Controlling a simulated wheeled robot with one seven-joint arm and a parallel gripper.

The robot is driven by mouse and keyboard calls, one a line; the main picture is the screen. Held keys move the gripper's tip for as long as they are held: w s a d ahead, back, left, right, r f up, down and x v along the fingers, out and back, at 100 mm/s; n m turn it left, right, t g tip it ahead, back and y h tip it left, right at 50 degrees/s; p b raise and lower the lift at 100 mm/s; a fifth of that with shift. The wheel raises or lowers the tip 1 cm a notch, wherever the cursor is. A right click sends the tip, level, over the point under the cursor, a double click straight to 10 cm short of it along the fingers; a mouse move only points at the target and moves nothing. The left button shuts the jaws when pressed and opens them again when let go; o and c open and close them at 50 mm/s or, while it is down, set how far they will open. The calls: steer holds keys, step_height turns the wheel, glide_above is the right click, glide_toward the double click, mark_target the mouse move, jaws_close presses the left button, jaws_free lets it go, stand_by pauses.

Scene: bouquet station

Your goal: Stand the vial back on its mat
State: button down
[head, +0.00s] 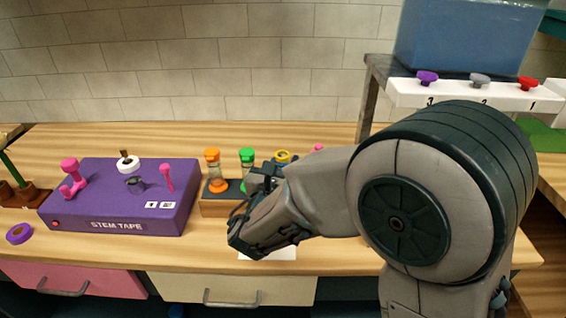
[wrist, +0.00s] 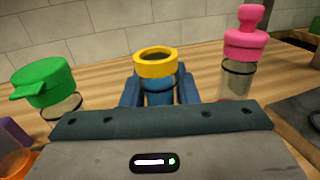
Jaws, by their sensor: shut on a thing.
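My gripper (wrist: 159,94) is shut on a vial with a yellow ring top (wrist: 156,66), its blue fingers on either side. The vial's top is a yellow rim around a dark opening, and its body looks blue between the fingers. The yellow top also shows in the head view (head: 284,156), just behind my gripper (head: 264,180). The vial's lower part is hidden, so I cannot tell whether its base touches anything. A white flat patch (head: 268,254) lies on the bench below my gripper, mostly covered by it; it may be the mat.
A wooden rack (head: 216,206) holds orange-topped (head: 213,166) and green-topped (head: 247,160) vials left of my gripper; a pink-topped vial (wrist: 240,55) stands right. The purple stem tape box (head: 120,200) is further left. A blue tank (head: 468,38) stands back right.

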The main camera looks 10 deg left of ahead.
steer(key=shift+f+b, duration=0.15)
steer(key=shift+b, duration=0.15)
steer(key=c, duration=1.1)
jaws_free()
